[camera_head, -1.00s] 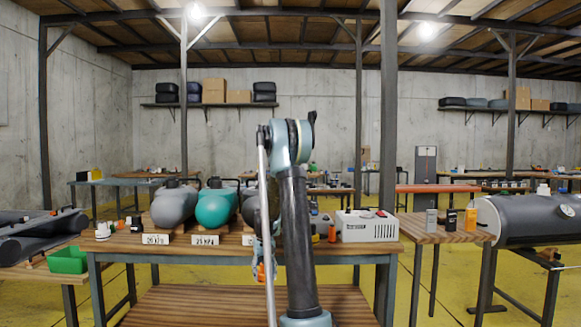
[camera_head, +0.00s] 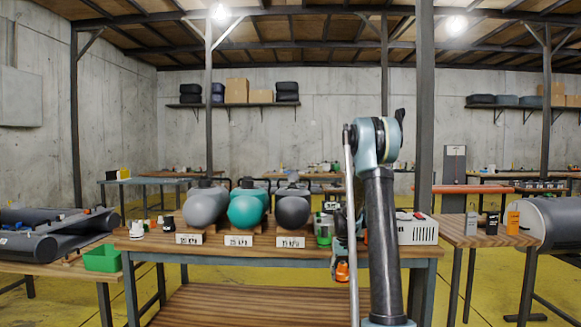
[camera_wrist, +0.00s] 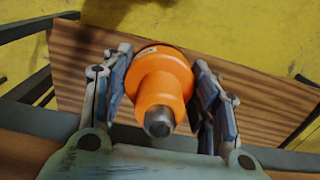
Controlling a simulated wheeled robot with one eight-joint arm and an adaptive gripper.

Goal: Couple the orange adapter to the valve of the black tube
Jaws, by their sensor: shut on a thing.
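The orange adapter (camera_wrist: 160,85) with a metal nozzle end sits between the fingers of my gripper (camera_wrist: 166,82) in the wrist view. My gripper is shut on it. In the head view the adapter (camera_head: 342,271) hangs at the front edge of the workbench, below its top, with my gripper (camera_head: 341,262) around it. Three tubes rest on wooden cradles on the bench: a grey one (camera_head: 205,207), a teal one (camera_head: 247,208) and a black one (camera_head: 292,210). Each has a dark fitting on top. The black tube is nearest my arm; its valve details are too small to tell.
Labels stand before the tubes. A green jar (camera_head: 324,230) and a white box (camera_head: 417,231) stand right of the black tube, the box partly behind my arm. A green bin (camera_head: 102,258) is at left. A side table (camera_head: 470,239) stands at right.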

